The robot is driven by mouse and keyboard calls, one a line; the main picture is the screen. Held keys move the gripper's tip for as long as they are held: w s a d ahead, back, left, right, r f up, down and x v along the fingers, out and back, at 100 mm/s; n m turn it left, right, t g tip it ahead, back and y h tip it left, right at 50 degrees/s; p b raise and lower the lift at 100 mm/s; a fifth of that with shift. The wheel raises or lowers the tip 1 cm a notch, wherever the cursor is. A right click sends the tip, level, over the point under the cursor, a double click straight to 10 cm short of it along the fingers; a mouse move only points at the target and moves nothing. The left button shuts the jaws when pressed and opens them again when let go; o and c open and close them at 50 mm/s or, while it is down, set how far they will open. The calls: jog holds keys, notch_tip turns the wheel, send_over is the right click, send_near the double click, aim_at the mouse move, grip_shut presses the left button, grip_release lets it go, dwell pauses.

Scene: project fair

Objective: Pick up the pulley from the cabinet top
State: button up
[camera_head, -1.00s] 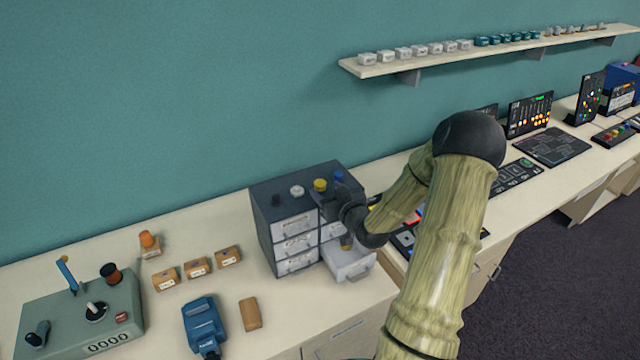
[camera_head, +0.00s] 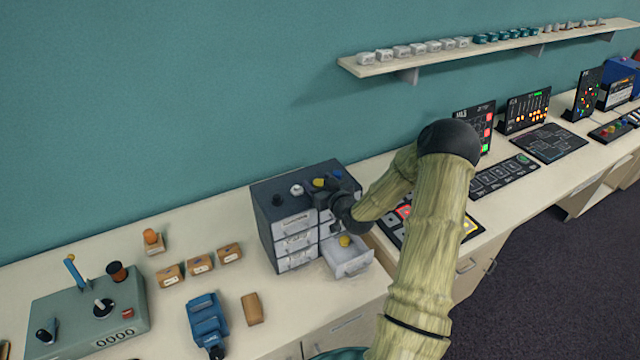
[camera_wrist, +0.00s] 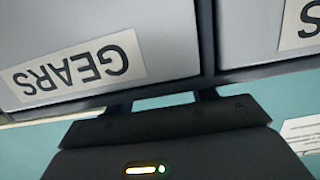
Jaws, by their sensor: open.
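The dark cabinet (camera_head: 263,222) stands on the counter with small parts on its top: a black one (camera_head: 277,200), a white round one (camera_head: 296,190), a yellow one (camera_head: 318,183) and a blue one (camera_head: 338,173). I cannot tell for certain which is the pulley. My gripper (camera_head: 326,189) is open at the cabinet's upper front edge, beside the yellow part and partly covering it. Nothing shows between its fingers. In the wrist view, the gripper fingers (camera_wrist: 164,101) point at the dark cabinet frame, by an upside-down drawer label reading GEARS (camera_wrist: 80,70).
A lower drawer (camera_head: 352,265) stands pulled out below my gripper, with a yellow part (camera_head: 345,241) in it. Small labelled boxes (camera_head: 200,265), a blue tool (camera_head: 207,320) and a grey control box (camera_head: 75,310) lie left. Lit panels (camera_head: 475,228) stand right. A shelf (camera_head: 430,60) hangs above.

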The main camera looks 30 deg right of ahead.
aim_at(319, 182)
jog(key=c, duration=1)
jog(key=shift+w+r+b, duration=0.15)
jog(key=shift+r+b, duration=0.3)
jog(key=shift+r, duration=0.35)
notch_tip(319, 182, up, 8)
jog(key=shift+r+b, duration=0.2)
jog(key=shift+b, duration=1)
